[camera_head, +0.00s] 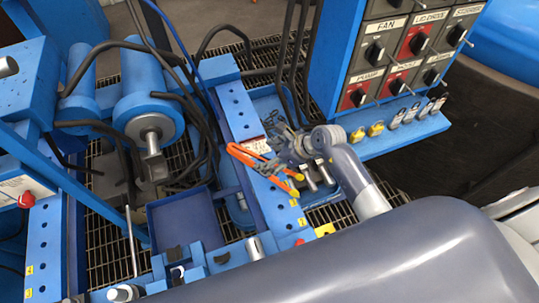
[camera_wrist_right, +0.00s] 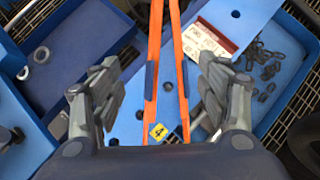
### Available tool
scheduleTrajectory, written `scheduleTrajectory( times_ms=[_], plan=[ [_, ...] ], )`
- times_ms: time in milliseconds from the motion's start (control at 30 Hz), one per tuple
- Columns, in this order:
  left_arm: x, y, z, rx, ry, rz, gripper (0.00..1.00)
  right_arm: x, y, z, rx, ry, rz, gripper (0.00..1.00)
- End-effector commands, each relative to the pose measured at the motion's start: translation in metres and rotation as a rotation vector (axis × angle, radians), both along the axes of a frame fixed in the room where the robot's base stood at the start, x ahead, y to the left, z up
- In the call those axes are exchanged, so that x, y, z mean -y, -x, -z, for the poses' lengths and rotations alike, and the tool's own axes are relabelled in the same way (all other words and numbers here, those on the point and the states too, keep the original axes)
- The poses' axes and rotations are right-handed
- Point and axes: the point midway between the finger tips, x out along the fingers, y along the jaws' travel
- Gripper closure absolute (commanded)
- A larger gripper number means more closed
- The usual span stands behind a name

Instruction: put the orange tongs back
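The orange tongs (camera_head: 243,154) lie across a blue perforated rail (camera_head: 236,103) in the middle of the head view. In the right wrist view, the two orange legs of the tongs (camera_wrist_right: 152,60) run down between my fingers, with dark sleeves on them. My right gripper (camera_head: 276,148) is over the tongs. In the right wrist view the gripper (camera_wrist_right: 155,95) is open, with a visible gap between each finger and the tongs. My left gripper is not in view.
An empty dark blue tray (camera_head: 187,225) is left of the rail. A control panel (camera_head: 405,48) with knobs stands at upper right, above a ledge with several padlocks (camera_head: 376,128). A red-and-white card (camera_wrist_right: 207,42) and a bin of small dark parts (camera_wrist_right: 278,50) are beside the tongs.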

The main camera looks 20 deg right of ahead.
Motion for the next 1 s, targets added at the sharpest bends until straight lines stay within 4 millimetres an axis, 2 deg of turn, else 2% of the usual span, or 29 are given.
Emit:
scheduleTrajectory(
  times_ms=[233, 400, 433, 800, 1000],
  plan=[
    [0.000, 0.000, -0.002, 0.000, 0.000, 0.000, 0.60, 0.000, -0.001, -0.003, 0.002, -0.001, 0.001, 0.31],
    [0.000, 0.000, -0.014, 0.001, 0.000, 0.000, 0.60, -0.001, -0.001, -0.020, 0.002, -0.005, 0.002, 0.31],
    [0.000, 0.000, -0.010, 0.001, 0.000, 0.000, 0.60, 0.004, 0.002, -0.019, 0.003, 0.001, 0.001, 0.31],
    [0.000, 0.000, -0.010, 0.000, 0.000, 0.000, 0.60, 0.041, 0.036, -0.076, 0.004, 0.005, -0.001, 0.31],
    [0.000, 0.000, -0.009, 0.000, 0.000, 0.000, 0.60, 0.053, 0.049, -0.098, 0.004, 0.002, 0.000, 0.31]
  ],
)
